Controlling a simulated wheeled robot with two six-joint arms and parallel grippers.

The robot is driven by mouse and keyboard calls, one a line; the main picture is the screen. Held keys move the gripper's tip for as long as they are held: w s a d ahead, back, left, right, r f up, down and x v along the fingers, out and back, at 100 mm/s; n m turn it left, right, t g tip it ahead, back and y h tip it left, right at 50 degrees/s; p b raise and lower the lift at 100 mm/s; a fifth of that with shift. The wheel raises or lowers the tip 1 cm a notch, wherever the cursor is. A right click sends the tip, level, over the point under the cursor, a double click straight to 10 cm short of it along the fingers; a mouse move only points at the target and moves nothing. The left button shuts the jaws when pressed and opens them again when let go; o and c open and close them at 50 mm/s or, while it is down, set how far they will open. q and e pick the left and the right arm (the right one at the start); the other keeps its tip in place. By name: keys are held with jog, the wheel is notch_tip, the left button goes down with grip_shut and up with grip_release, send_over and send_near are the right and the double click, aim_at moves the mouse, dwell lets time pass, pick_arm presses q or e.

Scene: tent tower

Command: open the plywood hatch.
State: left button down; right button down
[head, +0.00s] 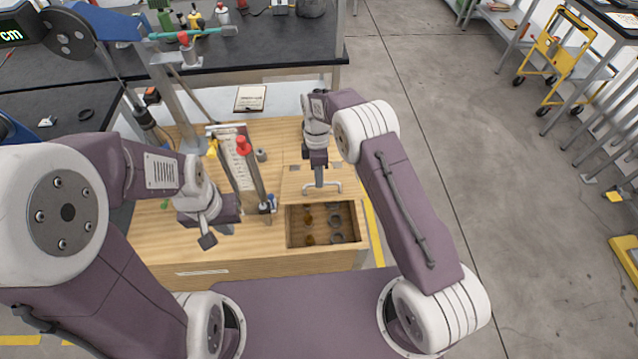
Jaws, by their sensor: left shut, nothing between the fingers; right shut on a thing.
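The plywood hatch (293,181) is a pale wooden panel on the light wooden workbench (160,250). It sits just behind a rectangular opening (345,224), which is uncovered and shows dark round parts and brownish pieces inside. I cannot tell whether the panel lies flat or is tilted. My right gripper (321,187) points down at the hatch and is shut on its grey handle, whose ends show at either side. My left gripper (207,240) is shut and empty above the left part of the bench, apart from the hatch.
A black-topped bench (270,45) with tools is at the back. Open floor (480,180) lies to the right.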

jog(key=shift+w+d+f, duration=0.1)
jog(key=shift+w, duration=0.45)
jog(key=c, duration=1.5)
grip_release()
jog(key=shift+w+f, duration=0.35)
jog(key=shift+w, duration=0.2)
jog(key=shift+s+r, duration=0.2)
jog(key=shift+s, duration=0.15)
jog(key=shift+w+f, duration=0.1)
jog(key=shift+w, duration=0.05)
jog(key=v, duration=0.9)
jog(key=shift+s, duration=0.25)
